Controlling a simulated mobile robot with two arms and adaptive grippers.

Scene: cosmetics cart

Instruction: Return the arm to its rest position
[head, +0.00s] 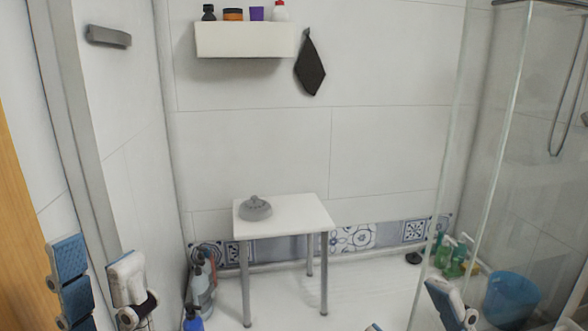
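My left arm comes in at the lower left, with blue and white parts. My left gripper (142,304) is low in the picture beside the left wall, small and partly cut off, and I cannot tell whether its fingers are open or shut. I see nothing clearly held in it. Part of my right arm, white and blue, shows at the bottom right. I cannot make out the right gripper.
A small white table (290,212) with grey legs holds a grey domed object (255,208). Bottles (203,290) stand on the floor left of it. A wall shelf (245,40) holds several containers, and a dark cloth (310,68) hangs beside it. A blue bucket (511,297) stands behind glass.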

